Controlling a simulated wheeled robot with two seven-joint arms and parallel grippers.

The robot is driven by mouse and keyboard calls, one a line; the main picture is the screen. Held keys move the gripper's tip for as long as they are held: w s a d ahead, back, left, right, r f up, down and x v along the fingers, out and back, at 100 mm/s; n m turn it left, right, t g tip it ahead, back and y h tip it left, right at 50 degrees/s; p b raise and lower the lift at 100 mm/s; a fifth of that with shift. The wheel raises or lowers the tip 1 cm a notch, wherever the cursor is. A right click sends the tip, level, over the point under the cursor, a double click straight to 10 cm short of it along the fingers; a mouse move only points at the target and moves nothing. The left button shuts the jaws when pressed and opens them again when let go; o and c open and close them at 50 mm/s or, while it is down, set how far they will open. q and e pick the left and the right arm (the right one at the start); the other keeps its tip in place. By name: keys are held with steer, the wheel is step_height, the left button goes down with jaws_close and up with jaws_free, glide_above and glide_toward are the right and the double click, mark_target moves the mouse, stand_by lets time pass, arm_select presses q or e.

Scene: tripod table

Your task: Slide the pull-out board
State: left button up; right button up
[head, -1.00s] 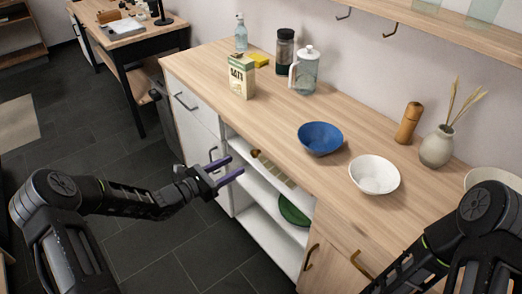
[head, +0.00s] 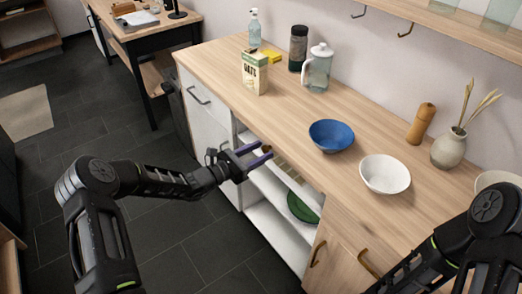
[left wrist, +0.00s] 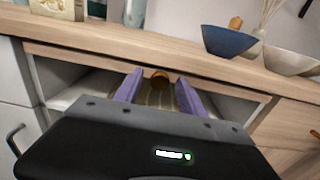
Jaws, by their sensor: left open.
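The pull-out board (left wrist: 155,97) is a pale striped wooden panel lying flat in the open shelf bay under the counter. A round brown knob (left wrist: 160,75) shows at it in the left wrist view, between and beyond my fingers. In the head view a strip of the board (head: 284,164) shows past my fingers; the knob is hidden there. My left gripper (head: 262,152) is open, its purple fingers pointing into the bay. In the left wrist view the gripper (left wrist: 159,82) has a finger on each side of the knob; contact cannot be told. My right gripper is out of view.
The wooden counter (head: 290,107) overhangs the bay. A green bowl (head: 302,207) sits on a lower shelf. A blue bowl (head: 331,136), a white bowl (head: 385,174) and an oats carton (head: 255,73) stand on the counter. The dark floor (head: 200,245) in front is clear.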

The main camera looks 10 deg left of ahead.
arm_select(q)
steer(key=shift+w+d, duration=0.25)
steer(key=shift+c, duration=0.5)
jaws_close()
stand_by(0.9)
